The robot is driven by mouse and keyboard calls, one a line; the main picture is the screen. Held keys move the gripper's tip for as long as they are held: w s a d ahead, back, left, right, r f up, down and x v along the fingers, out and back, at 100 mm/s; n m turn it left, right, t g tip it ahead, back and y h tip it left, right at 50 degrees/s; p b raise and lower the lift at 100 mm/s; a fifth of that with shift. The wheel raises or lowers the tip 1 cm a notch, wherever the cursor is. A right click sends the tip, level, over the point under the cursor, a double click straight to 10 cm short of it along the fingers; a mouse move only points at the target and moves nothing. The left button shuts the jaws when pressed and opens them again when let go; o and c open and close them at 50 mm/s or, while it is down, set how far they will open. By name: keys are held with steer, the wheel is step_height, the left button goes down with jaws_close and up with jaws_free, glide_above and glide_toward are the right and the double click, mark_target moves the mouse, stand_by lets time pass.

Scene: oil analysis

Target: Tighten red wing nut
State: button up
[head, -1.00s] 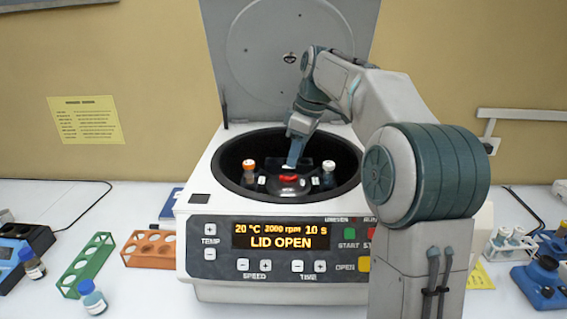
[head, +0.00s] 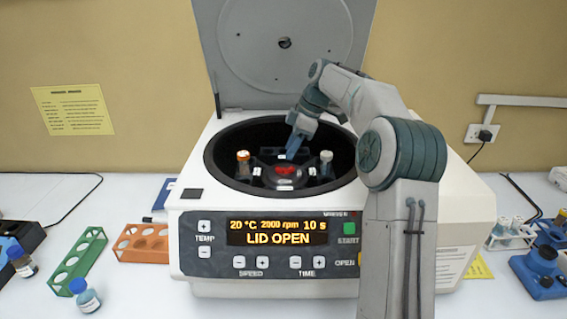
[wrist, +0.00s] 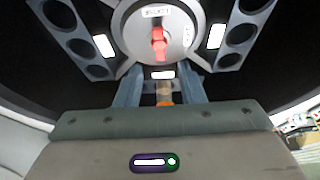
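The red wing nut (head: 285,170) sits at the centre of the centrifuge rotor (head: 284,187), inside the open bowl. In the wrist view the red wing nut (wrist: 158,42) stands on the round hub, near the top of the picture. My gripper (head: 293,153) is inside the bowl, above and behind the nut and apart from it. In the wrist view my gripper's fingers (wrist: 162,90) are spread. A vial with an orange cap (wrist: 163,100) shows between them, with gaps on both sides.
The centrifuge lid (head: 285,50) stands open behind the bowl. The bowl rim (head: 215,183) surrounds my gripper. The display (head: 278,232) reads LID OPEN. A green rack (head: 80,258), an orange rack (head: 140,245) and a loose vial (head: 85,296) are at the left.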

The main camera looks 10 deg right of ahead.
mark_target(285, 171)
steer(key=x, duration=0.6)
steer(key=shift+p, duration=0.3)
jaws_close()
